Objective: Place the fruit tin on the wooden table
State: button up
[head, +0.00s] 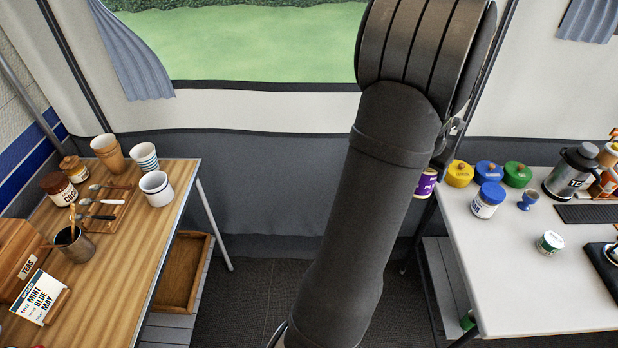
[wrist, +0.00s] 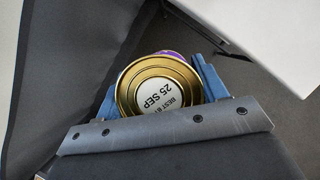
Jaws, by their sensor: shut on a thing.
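The fruit tin (wrist: 152,87) shows its gold end with a white "best by 25 Sep" label in the wrist view. My gripper (wrist: 155,85) is shut on it, with a blue finger on either side. In the head view a purple part of the tin (head: 426,183) shows past my arm, just left of the white table, and most of my gripper is hidden. The tin is held in the air over the gap between the tables. The wooden table (head: 118,268) is at the left.
Cups (head: 157,188), jars (head: 59,188), a spoon rack (head: 104,208), a utensil pot (head: 74,244) and a tea box (head: 22,255) crowd the wooden table; its front right part is bare. The white table (head: 510,270) at the right holds coloured canisters (head: 488,173) and a flask (head: 572,172).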

jog(key=w+a+r+n+t+y, duration=0.15)
jog(key=w+a+n, duration=0.25)
jog(key=a, duration=1.5)
jog(key=w+a+n+y, duration=0.25)
jog(key=a+n, duration=0.25)
jog(key=a, duration=1.5)
jog(key=s+a+n+y, duration=0.1)
jog(key=s+a+n, duration=0.3)
jog(key=a, duration=0.6)
jog(key=s+a+n+g, duration=0.1)
jog(key=s+a, duration=0.6)
jog(key=a, duration=0.3)
jog(key=s+a+n+y, duration=0.1)
jog(key=s+a+n, duration=0.3)
jog(key=a, duration=0.6)
jog(key=shift+m, duration=0.6)
jog(key=shift+s+a+f, duration=1.1)
jog(key=shift+a+f, duration=0.65)
jog(key=shift+a, duration=0.15)
jog(key=shift+s+a+f, duration=1.1)
jog(key=shift+a+f, duration=0.6)
jog(key=shift+a, duration=0.25)
jog(key=shift+s+a+f, duration=1.1)
jog(key=shift+a+f, duration=0.65)
jog(key=shift+a, duration=0.15)
jog(key=shift+f, duration=0.1)
